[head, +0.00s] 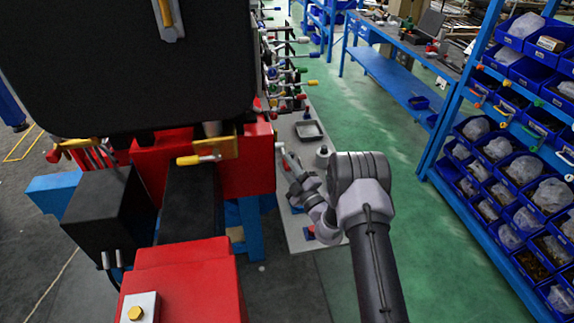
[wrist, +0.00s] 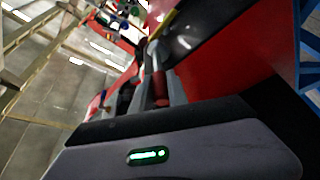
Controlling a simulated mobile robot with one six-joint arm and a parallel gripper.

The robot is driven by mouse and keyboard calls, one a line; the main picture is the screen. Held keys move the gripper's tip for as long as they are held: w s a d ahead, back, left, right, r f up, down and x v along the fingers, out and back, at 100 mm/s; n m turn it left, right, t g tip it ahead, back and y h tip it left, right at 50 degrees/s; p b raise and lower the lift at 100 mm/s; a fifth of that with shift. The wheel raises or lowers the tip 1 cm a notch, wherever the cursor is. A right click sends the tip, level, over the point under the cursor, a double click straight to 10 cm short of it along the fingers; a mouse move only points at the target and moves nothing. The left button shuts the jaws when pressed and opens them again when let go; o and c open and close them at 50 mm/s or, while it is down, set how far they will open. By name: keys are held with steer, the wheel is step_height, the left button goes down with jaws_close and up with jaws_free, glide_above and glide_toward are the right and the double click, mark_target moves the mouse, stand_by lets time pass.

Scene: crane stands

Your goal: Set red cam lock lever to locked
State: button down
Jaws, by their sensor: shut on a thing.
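In the wrist view the red cam lock lever (wrist: 160,88) shows as a red grip on a silver shaft that runs up toward the red machine body. My gripper (wrist: 159,95) has one finger on each side of the red grip and is shut on it. In the head view my gripper (head: 287,160) is at the right side of the red machine body (head: 255,165), beside a small silver piece. The lever's red grip is too small or hidden there, and I cannot tell its exact angle.
A yellow-handled lever (head: 196,160) is on the machine's front. A grey bench (head: 300,240) with a dark tray (head: 309,130) stands behind my arm. Blue bin shelves (head: 500,150) stand at the right. Green floor between them is clear.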

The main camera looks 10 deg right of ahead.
steer(key=shift+f, duration=0.15)
step_height(320, 180, down, 6)
steer(key=w+n+t+y+b, duration=0.2)
steer(key=n+t+y+b, duration=0.3)
steer(key=b, duration=1.6)
steer(key=shift+y+b, duration=0.4)
steer(key=shift+r, duration=0.2)
steer(key=c, duration=1.3)
jaws_free()
steer(key=shift+r, duration=0.1)
